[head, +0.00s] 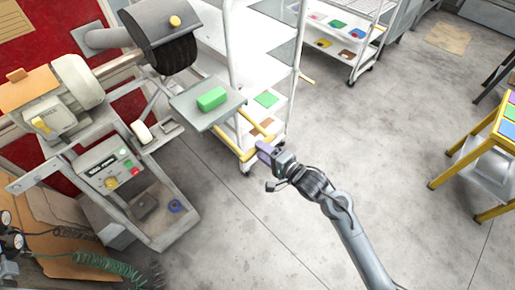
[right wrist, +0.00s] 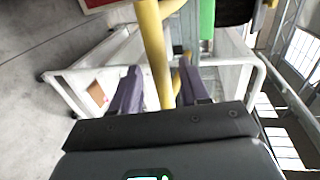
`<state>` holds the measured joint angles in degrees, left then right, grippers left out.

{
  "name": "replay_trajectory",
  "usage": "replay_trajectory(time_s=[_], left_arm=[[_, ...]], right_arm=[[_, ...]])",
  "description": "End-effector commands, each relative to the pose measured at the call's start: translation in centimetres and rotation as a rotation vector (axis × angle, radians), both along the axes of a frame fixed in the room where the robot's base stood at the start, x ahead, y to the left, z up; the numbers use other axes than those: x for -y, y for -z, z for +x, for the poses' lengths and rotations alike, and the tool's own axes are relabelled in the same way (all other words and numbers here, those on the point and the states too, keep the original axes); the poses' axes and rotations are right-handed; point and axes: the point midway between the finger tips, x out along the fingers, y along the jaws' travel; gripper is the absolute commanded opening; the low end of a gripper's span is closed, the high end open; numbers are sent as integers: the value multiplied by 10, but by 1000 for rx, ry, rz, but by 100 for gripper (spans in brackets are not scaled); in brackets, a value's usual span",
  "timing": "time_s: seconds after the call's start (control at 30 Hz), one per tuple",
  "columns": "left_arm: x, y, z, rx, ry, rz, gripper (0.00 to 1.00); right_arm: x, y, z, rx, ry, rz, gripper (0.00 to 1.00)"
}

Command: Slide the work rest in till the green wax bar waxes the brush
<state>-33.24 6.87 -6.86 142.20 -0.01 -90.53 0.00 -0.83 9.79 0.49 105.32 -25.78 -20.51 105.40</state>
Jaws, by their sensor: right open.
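The green wax bar (head: 212,99) lies on the flat grey work rest (head: 190,102), right of and below the dark round brush (head: 172,57) in the head view. The bar is apart from the brush. A yellow handle (head: 257,132) is at the right of the rest. My right gripper (head: 265,151) is open beside this handle. In the right wrist view, a yellow bar (right wrist: 153,45) runs between the open purple fingers of the gripper (right wrist: 158,92). Part of the green bar (right wrist: 207,18) and the dark brush (right wrist: 236,10) show beyond. Contact cannot be told. My left gripper is out of view.
The grey machine with its control panel (head: 108,168) stands at the left. A white shelf cart (head: 265,70) stands close behind the rest. A yellow-framed table (head: 480,160) is at the far right. The floor (head: 370,150) between is clear.

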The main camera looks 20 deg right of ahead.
Motion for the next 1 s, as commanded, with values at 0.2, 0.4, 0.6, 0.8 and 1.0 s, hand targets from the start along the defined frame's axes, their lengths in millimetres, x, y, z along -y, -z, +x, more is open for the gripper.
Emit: replay_trajectory(time_s=[0.2, 0.4, 0.6, 0.8, 1.0], left_arm=[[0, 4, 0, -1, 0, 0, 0], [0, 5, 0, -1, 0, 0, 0], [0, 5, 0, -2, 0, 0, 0], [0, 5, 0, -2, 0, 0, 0], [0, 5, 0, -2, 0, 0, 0]], right_arm=[[-8, 5, 20, 1, 0, 0, 45], [-11, 6, 26, 0, 0, -1, 45], [-11, 6, 26, 0, 0, 0, 45], [-11, 6, 26, -1, 0, 0, 19], [-11, 6, 26, -1, 0, 0, 0]])
